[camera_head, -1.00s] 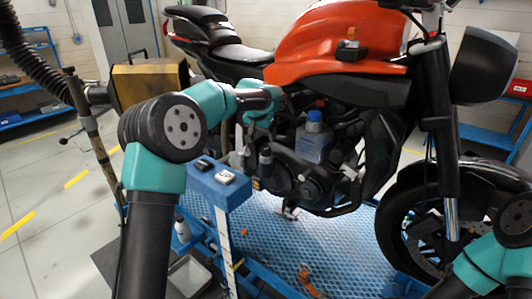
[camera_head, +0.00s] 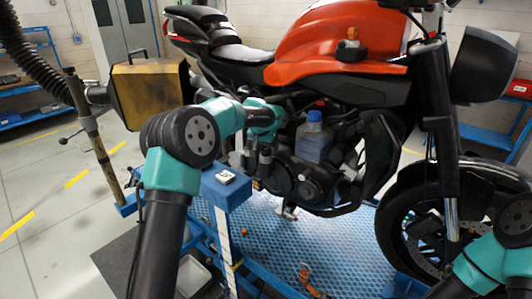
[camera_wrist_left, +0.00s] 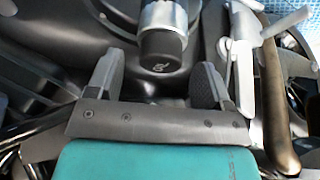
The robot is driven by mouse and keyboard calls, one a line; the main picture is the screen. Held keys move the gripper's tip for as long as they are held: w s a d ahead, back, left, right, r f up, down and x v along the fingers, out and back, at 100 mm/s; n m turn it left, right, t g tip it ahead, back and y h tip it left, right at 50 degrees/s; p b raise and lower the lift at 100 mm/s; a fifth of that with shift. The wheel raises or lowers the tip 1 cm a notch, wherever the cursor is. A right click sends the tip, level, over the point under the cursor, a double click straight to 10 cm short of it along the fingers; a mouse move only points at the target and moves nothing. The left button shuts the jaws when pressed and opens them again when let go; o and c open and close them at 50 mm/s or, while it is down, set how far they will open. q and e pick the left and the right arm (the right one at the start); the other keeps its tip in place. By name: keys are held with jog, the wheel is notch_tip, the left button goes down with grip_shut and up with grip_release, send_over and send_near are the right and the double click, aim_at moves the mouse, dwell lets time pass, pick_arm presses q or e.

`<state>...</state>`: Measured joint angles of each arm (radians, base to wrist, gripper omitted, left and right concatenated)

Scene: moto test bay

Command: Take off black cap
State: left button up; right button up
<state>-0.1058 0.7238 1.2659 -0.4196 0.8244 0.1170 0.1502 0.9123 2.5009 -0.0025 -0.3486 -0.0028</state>
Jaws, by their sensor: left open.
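The black cap (camera_wrist_left: 162,55) has a small mark on its face and sits on a silver cylinder on the motorcycle's engine, at the top middle of the left wrist view. My left gripper (camera_wrist_left: 158,72) is open, with one finger on each side of the cap and visible gaps between. Whether the fingers reach level with the cap is hard to tell. In the head view the left gripper (camera_head: 254,146) is at the engine, small and partly hidden by my arm. My right arm shows at the lower right, but its gripper is out of view.
The orange motorcycle (camera_head: 340,35) stands over a blue mat (camera_head: 275,238). A bottle with a blue cap (camera_head: 313,140) is beside the engine. A blue stand (camera_head: 228,190) is close below my left arm. In the wrist view, a grey lever (camera_wrist_left: 243,50) is right of the gripper.

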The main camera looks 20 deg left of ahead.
pick_arm(q)
jog(key=shift+w+f, duration=0.2)
jog(key=shift+f, duration=0.25)
jog(key=c, duration=1.2)
